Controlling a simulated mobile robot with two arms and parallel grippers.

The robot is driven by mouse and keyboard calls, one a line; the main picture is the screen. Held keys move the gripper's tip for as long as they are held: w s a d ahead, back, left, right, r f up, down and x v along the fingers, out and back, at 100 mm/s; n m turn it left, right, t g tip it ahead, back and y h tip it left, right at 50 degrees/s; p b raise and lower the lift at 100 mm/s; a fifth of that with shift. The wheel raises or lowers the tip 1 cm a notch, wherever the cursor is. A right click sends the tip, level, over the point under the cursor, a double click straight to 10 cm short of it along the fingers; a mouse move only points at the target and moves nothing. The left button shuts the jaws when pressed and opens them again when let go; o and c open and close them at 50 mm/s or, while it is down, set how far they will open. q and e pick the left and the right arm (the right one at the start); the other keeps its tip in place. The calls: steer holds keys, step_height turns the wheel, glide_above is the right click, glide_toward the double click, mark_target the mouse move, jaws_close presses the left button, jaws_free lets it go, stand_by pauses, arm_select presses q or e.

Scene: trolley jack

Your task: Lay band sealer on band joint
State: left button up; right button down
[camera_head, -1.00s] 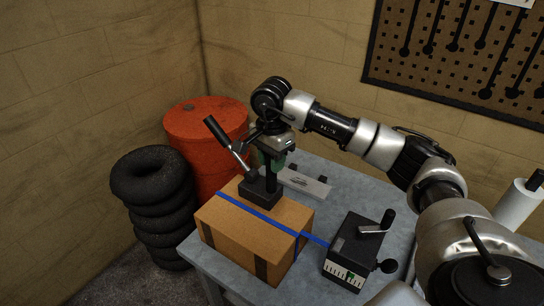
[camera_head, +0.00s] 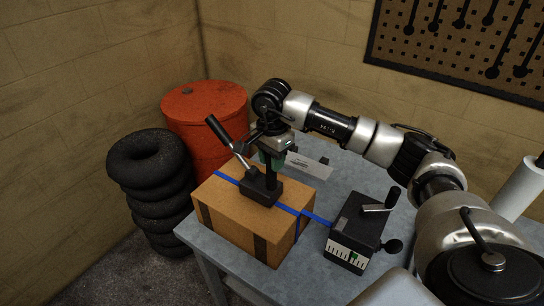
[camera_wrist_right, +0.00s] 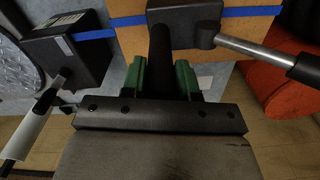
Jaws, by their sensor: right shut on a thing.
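The band sealer is a black tool (camera_head: 261,188) with a lever handle that sticks up to the left. My right gripper (camera_head: 273,158) is shut on its upright black post and holds it from above. The sealer's base is over the blue band (camera_head: 228,179) on top of the cardboard box (camera_head: 240,218). I cannot tell whether it touches the band. In the wrist view the green fingers (camera_wrist_right: 168,80) flank the post, and the sealer base (camera_wrist_right: 187,24) covers the middle of the band. The band joint is not visible, perhaps under the base. My left gripper is out of view.
A black tensioner with a crank (camera_head: 357,232) stands on the grey table (camera_head: 312,205), right of the box, with the band running to it. A red drum (camera_head: 205,118) and stacked tyres (camera_head: 150,185) stand left. A white plate (camera_head: 308,168) lies behind the box.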

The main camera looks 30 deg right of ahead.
steer(key=shift+w+f, duration=0.1)
steer(key=shift+f, duration=0.2)
stand_by(0.6)
steer(key=c, duration=0.8)
jaws_free()
steer(key=shift+s+f+b, duration=0.2)
steer(key=shift+f+b, duration=0.05)
steer(key=shift+b, duration=0.05)
step_height(320, 180, up, 10)
steer(key=shift+r+b, duration=0.1)
steer(key=shift+b, duration=1)
steer(key=shift+r, duration=0.55)
steer(key=shift+f, duration=0.1)
